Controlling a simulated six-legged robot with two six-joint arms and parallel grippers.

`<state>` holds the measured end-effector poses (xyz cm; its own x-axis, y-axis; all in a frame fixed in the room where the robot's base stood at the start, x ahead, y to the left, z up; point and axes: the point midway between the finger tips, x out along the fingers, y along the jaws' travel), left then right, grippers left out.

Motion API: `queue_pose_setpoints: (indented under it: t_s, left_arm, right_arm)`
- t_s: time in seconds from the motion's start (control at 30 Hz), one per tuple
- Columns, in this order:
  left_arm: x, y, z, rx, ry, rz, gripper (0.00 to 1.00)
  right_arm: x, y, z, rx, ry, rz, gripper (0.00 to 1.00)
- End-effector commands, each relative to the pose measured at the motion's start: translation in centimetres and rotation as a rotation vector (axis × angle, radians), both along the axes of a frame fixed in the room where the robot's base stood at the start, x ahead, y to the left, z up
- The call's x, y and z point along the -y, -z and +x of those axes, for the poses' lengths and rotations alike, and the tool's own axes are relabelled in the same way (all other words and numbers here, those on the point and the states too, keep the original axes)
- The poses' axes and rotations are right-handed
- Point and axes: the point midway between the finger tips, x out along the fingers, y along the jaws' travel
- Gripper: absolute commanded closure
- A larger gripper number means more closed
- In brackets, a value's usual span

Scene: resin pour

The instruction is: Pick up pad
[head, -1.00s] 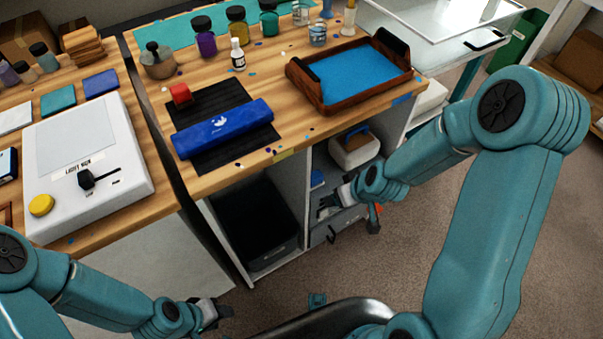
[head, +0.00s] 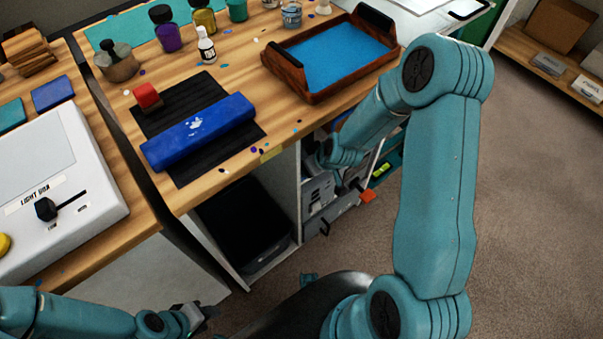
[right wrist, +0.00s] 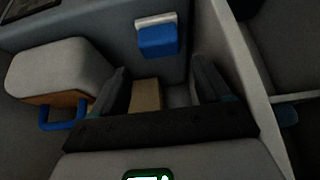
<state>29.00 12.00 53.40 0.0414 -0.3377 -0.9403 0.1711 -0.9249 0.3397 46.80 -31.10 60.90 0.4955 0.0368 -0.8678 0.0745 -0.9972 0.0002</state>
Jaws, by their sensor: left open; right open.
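In the right wrist view, a small blue block with a pale grey top (right wrist: 158,38) sits beyond my fingertips. A tan block (right wrist: 146,95) shows between the fingers, farther in. I cannot tell for sure which of them is the pad. My right gripper (right wrist: 158,72) is open, with a dark finger on each side, and nothing is visibly clamped. In the head view, my right arm reaches down to the shelf opening under the bench, and its gripper is mostly hidden. My left gripper (head: 203,315) is open and empty, low in front of the cabinet.
A pale rounded block with a blue handle (right wrist: 60,72) stands left of my right gripper, and a pale upright panel (right wrist: 240,75) is on its right. On the bench are a blue roll (head: 198,132), a red block (head: 147,96) and a brown-rimmed tray (head: 320,98).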

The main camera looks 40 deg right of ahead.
Motion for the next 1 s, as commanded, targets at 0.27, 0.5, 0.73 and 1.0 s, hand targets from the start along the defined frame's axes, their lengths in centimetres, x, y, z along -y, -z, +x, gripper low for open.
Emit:
queue_pose_setpoints:
  t_s: [0.27, 0.5, 0.73, 1.0]
  left_arm:
    - [0.0, 0.6, 0.0, 0.0, 0.0, 0.0, 0.57]
    - [0.0, 1.4, 0.0, 0.0, 0.0, 0.0, 0.57]
    - [0.0, 1.4, 0.0, 0.0, 0.0, 0.0, 0.57]
    - [0.0, 1.4, 0.0, 0.0, 0.0, 0.0, 0.57]
  right_arm:
    - [-0.2, 2.5, 1.4, -0.001, -0.004, 0.0, 0.23]
    - [-0.4, 6.1, 3.0, -0.001, -0.004, 0.0, 0.23]
    - [-0.4, 6.7, 3.5, -0.002, -0.004, 0.0, 0.23]
    - [-0.4, 6.7, 3.5, -0.001, -0.004, 0.0, 0.66]
